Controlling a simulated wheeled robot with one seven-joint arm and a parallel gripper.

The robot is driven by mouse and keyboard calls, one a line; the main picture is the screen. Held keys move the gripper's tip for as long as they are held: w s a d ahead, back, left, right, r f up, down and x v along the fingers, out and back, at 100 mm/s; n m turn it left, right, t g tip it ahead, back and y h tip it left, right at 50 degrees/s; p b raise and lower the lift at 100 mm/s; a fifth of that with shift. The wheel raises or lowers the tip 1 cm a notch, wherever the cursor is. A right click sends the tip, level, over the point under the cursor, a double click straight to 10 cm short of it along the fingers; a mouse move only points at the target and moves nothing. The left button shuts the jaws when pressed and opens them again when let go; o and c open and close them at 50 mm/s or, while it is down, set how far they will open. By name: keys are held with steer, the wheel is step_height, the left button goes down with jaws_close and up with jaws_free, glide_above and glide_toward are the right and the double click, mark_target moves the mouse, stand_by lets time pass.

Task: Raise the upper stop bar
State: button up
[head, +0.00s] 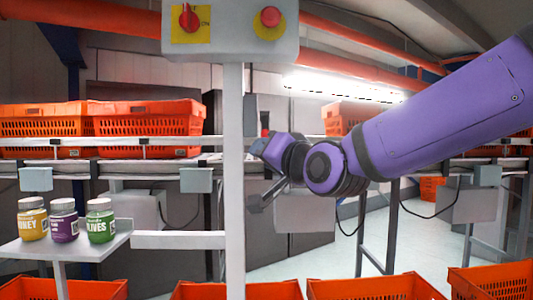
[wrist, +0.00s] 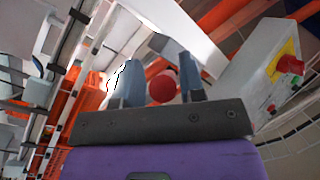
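My gripper (wrist: 160,80) has two pale blue-grey fingers standing apart on a dark plate. A round red knob (wrist: 162,88) shows between them in the wrist view. I cannot tell whether the fingers touch it. In the head view a small bit of red (head: 265,132) shows just above the gripper end (head: 258,147), beside the pale upright post. It may be the same knob. The upper stop bar cannot be told apart with certainty; the knob may belong to it, and my gripper and the post hide part of that area.
A control box (head: 230,30) with red knobs tops the post. Orange totes (head: 150,117) stand on the rack's left, another (head: 345,114) behind my arm. Three jars (head: 63,220) stand on a small shelf (head: 110,245) at left. More totes (head: 375,288) line the bottom.

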steer(key=shift+o, duration=0.7)
steer(key=shift+r, duration=0.1)
steer(key=v, duration=1)
steer(key=shift+s+d, duration=0.25)
steer(key=shift+s, duration=0.1)
steer(key=s+d+f+n+g+h, duration=0.1)
steer(key=s+d+f+g+h, duration=0.2)
steer(key=d, duration=0.4)
steer(key=s+d+f+g+h, duration=0.1)
steer(key=d+f+h, duration=0.2)
steer(key=d+f, duration=0.4)
steer(key=s+d+f+g+h, duration=0.4)
steer(key=s+d+f+g, duration=0.2)
steer(key=s+d, duration=0.5)
steer(key=shift+s+m+h, duration=0.3)
steer(key=shift+s, duration=0.1)
